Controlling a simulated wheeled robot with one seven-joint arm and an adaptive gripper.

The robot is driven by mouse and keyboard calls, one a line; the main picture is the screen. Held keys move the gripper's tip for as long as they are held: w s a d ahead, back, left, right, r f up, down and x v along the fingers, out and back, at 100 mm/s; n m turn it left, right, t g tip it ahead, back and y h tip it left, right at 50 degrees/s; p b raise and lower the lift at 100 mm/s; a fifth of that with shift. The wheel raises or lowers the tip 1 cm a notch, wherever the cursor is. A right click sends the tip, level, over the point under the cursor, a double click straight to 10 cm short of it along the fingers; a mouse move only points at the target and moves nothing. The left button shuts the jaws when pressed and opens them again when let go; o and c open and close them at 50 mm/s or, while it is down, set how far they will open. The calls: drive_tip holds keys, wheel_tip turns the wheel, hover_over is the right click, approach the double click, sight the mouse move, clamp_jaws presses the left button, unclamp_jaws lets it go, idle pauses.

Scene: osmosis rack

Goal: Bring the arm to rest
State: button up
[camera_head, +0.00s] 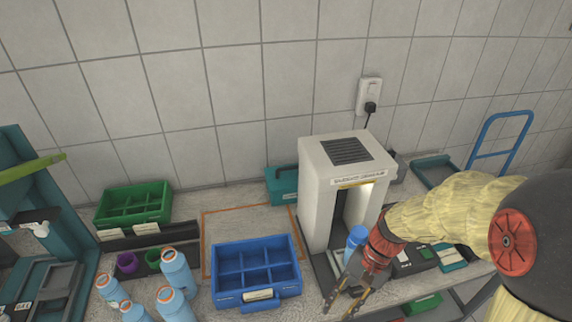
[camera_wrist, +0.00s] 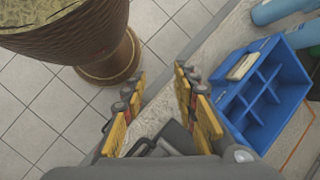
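My arm reaches in from the right of the head view, in a shaggy yellow sleeve with a red wrist. My gripper (camera_head: 338,304) points down and to the left at the bench's front, right of the blue divided crate (camera_head: 257,300). In the wrist view, the two yellow-padded fingers of my gripper (camera_wrist: 160,76) stand apart with nothing between them. The blue crate also shows there (camera_wrist: 236,126), right of the fingers and apart from them. Its visible compartments are empty.
A white machine (camera_head: 315,205) with a blue-capped bottle (camera_head: 354,240) at its opening stands behind my gripper. Several blue bottles (camera_head: 176,270) stand left of the crate. A green crate (camera_head: 135,204) is at the back left. Tiled floor (camera_wrist: 45,125) lies beyond the bench edge.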

drive_tip(key=s+d+r+n+t+h+b, duration=0.1)
drive_tip(key=s+r+n+t, duration=0.1)
drive_tip(key=r, duration=0.3)
drive_tip(key=s+d+r+n+t+h+b, duration=0.1)
drive_tip(key=d+r+n+t+h, duration=0.1)
drive_tip(key=r+t, duration=0.2)
drive_tip(key=s+d+r+n+t+h+b, duration=0.1)
drive_tip(key=s+d+r+t, duration=0.1)
drive_tip(key=r, duration=0.6)
drive_tip(key=shift+s+d+r+n+t+h, duration=0.2)
drive_tip(key=shift+s+n+t+h, duration=0.1)
drive_tip(key=shift+n+t, duration=0.15)
